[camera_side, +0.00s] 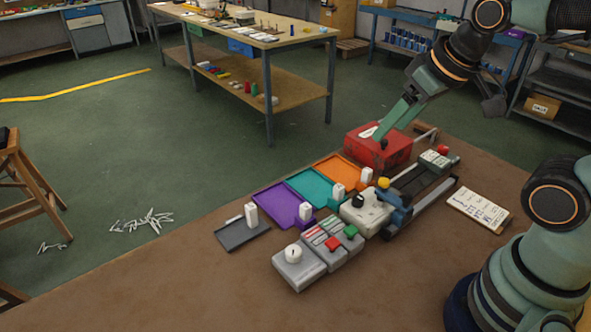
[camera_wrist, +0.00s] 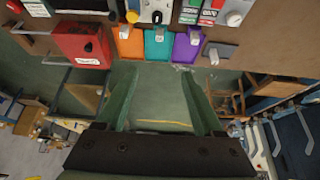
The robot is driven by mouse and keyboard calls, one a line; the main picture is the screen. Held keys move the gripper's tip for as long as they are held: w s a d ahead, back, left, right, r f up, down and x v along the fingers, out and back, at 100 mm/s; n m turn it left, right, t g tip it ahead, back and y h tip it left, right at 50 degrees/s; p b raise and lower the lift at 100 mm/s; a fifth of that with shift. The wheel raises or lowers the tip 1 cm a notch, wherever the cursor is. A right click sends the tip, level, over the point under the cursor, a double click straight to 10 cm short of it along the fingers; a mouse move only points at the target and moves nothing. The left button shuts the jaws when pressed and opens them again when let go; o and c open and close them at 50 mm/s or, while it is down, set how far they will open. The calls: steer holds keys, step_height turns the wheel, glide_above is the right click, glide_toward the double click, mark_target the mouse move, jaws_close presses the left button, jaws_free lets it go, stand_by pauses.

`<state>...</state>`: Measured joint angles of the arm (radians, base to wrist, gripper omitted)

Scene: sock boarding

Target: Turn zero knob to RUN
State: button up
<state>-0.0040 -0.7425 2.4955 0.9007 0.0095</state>
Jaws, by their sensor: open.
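Several knobs show, and I cannot read which is the zero knob. A white round knob (camera_side: 293,253) sits on a grey box at the front; it also shows at the top right of the wrist view (camera_wrist: 234,18). A black knob (camera_side: 358,201) stands on a pale box behind it and shows in the wrist view (camera_wrist: 157,17). A red box (camera_side: 403,152) carries another black knob (camera_wrist: 88,47) and a white label. My gripper (camera_side: 384,129) is open and empty, overlapping the red box in the side view. In the wrist view its fingers (camera_wrist: 158,73) stand wide apart, below the coloured trays.
Purple (camera_side: 270,206), teal (camera_side: 306,188) and orange (camera_side: 332,167) trays line the bench's far side beside a dark grey tray (camera_side: 240,236). Red and green buttons (camera_side: 351,232) stand near the white knob. A paper card (camera_side: 480,209) lies right. The front left bench is clear.

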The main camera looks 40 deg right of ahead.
steer(key=w+a+f+m+g, duration=0.3)
steer(key=w+a, duration=0.1)
steer(key=a, duration=0.4)
steer(key=m+g, duration=0.3)
glide_above(293, 250)
step_height(293, 250, down, 8)
step_height(293, 250, down, 11)
jaws_close()
